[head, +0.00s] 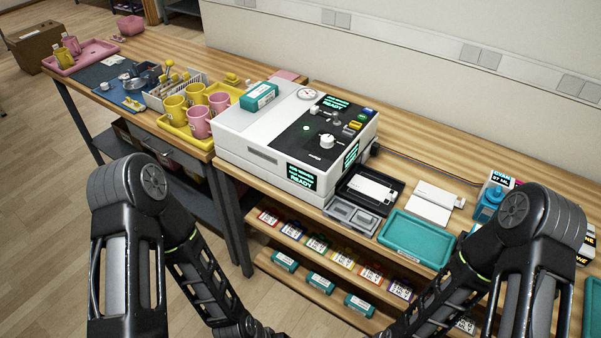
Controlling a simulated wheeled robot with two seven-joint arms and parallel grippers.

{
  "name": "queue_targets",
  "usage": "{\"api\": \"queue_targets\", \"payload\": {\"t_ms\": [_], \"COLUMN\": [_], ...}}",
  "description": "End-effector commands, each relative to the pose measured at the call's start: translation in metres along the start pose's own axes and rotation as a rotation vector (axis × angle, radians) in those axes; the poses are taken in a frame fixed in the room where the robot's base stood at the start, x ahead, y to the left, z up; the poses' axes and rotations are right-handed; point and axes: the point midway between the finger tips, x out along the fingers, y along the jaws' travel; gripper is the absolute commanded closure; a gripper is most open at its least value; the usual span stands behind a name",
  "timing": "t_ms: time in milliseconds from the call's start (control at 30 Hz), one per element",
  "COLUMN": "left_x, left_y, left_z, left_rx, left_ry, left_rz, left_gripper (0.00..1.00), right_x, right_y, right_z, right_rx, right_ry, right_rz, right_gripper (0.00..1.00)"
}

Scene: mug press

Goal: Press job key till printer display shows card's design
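The printer (250,138) is a white box on the wooden bench with a black control panel (300,130) on top. Its front display (302,177) is lit cyan and its last line reads READY; the line above is too small to read surely. Another lit display (351,155) is on its right side, and one more (336,102) is on the panel. Small coloured keys, one blue (367,112) and one yellow (354,124), sit at the panel's right; their labels are unreadable. I cannot tell which item is the card. Both my arms reach in, but their grippers are below the picture.
A black tray (343,199), a grey tray (352,216) and a teal tray (440,247) lie right of the printer. Yellow and pink mugs (199,122) stand left of it. Several colour-labelled packs (317,243) fill the shelf below. A teal box (258,96) sits on the printer.

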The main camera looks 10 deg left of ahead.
Motion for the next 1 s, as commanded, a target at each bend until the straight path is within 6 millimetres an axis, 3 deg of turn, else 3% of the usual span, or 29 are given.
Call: {"api": "queue_targets", "payload": {"t_ms": [733, 1000], "left_x": [0.0000, 0.0000], "left_y": [0.0000, 0.0000], "left_z": [0.0000, 0.0000], "left_rx": [0.000, 0.000], "left_ry": [0.000, 0.000], "left_rz": [0.000, 0.000], "left_gripper": [0.56, 0.56], "right_x": [0.0000, 0.0000], "right_y": [0.0000, 0.0000], "right_z": [0.0000, 0.0000], "right_rx": [0.000, 0.000], "right_ry": [0.000, 0.000], "right_rz": [0.000, 0.000], "right_gripper": [0.99, 1.00]}}
